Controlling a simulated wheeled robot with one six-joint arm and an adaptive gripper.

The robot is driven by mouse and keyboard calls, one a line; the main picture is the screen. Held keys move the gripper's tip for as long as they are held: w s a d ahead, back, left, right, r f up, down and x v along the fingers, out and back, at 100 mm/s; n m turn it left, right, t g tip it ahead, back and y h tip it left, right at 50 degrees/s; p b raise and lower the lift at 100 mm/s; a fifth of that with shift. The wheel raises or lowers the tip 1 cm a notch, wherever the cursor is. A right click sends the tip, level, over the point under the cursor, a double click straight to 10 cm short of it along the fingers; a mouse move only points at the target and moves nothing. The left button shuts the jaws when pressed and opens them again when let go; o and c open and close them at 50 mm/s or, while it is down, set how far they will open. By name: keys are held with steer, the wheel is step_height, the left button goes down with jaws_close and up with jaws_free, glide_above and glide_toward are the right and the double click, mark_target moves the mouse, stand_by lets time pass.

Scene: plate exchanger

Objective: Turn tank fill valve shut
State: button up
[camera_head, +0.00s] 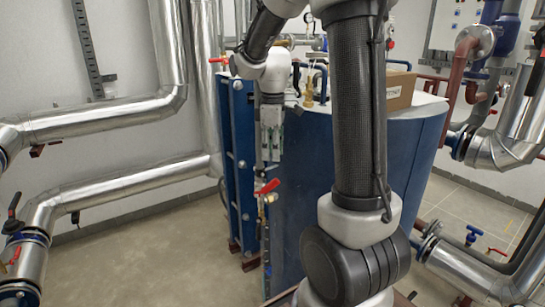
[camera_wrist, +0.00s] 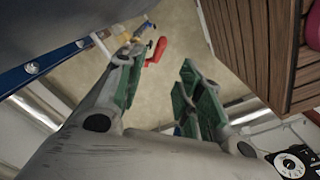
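A small valve with a red lever handle (camera_head: 267,187) sits on a thin vertical pipe in front of the blue tank (camera_head: 310,170). Its handle slants in the head view. I cannot tell for sure that this is the tank fill valve. My gripper (camera_head: 270,155) points down just above the handle, apart from it as far as I can see. In the wrist view the red handle (camera_wrist: 157,52) shows beyond the fingertips, nearer the left finger. My gripper (camera_wrist: 160,72) is open there, with green finger pads and nothing between them.
A blue plate unit (camera_head: 238,150) stands left of the tank. A cardboard box (camera_head: 400,92) sits on the tank. Silver pipes (camera_head: 120,185) run along the left wall. Other red handles show, one at the upper left (camera_head: 219,60). Free floor (camera_head: 160,265) lies at front left.

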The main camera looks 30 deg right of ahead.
steer(key=shift+c, duration=0.4)
steer(key=shift+s, duration=0.1)
steer(key=c, duration=0.4)
steer(key=s+r+m, duration=0.1)
steer(key=s, duration=0.1)
steer(key=s+a+m, duration=0.1)
steer(key=s+m, duration=0.1)
steer(key=s+r+m, duration=0.1)
steer(key=s, duration=0.1)
steer(key=shift+s+a+r+m+t, duration=0.2)
steer(key=shift+r+m+t, duration=0.1)
steer(key=shift+m, duration=0.1)
jaws_close()
steer(key=s+a+r+m+t, duration=0.2)
steer(key=s+r+m, duration=0.15)
steer(key=s, duration=0.65)
steer(key=n+g, duration=0.3)
steer(key=n, duration=0.5)
glide_above(266, 189)
steer(key=w, duration=0.1)
steer(key=shift+w+a+f, duration=0.1)
steer(key=shift+a+f, duration=0.05)
steer(key=shift+f, duration=3.5)
steer(key=shift+w+a+f, duration=0.1)
steer(key=shift+a+f, duration=0.05)
steer(key=shift+f, duration=3.45)
